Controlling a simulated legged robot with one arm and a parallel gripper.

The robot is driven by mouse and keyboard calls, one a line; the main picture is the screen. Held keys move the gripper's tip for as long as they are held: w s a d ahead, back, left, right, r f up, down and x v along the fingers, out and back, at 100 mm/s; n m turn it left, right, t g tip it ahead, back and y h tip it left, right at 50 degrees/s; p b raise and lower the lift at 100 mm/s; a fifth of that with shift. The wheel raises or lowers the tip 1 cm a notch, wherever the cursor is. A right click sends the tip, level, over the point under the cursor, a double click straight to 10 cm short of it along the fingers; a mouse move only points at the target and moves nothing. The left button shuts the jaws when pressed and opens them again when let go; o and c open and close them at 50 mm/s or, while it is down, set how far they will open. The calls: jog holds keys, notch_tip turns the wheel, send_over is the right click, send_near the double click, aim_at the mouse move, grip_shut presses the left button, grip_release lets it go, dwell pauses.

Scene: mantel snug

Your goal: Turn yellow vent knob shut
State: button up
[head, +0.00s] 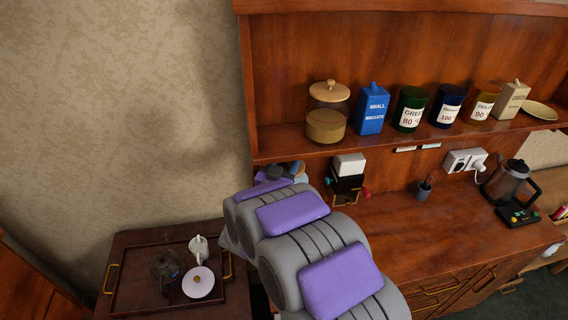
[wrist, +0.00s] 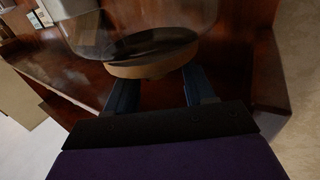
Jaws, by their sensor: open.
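I cannot make out a yellow vent knob in either view. In the head view, a small black device (head: 347,186) with a white top stands on the sideboard against the back panel. It has a teal knob on its left, a red knob on its right and a brass-coloured part at its lower front. My gripper (wrist: 160,88) is open and empty in the wrist view, its two dark blue fingers apart. A glass vessel with a wooden disc (wrist: 153,62) shows just beyond the fingertips. In the head view, my arm largely hides my gripper, left of the device.
The shelf above holds a glass jar with a wooden lid (head: 328,112), a blue tin (head: 372,110) and several canisters. A grey cup (head: 423,191) and a coffee pot (head: 508,182) stand right on the sideboard (head: 400,240). A tray (head: 135,290) with teaware lies lower left.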

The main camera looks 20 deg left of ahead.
jog(key=s, duration=1.7)
jog(key=shift+s+p, duration=0.15)
jog(key=shift+p, duration=0.15)
jog(key=shift+d, duration=0.1)
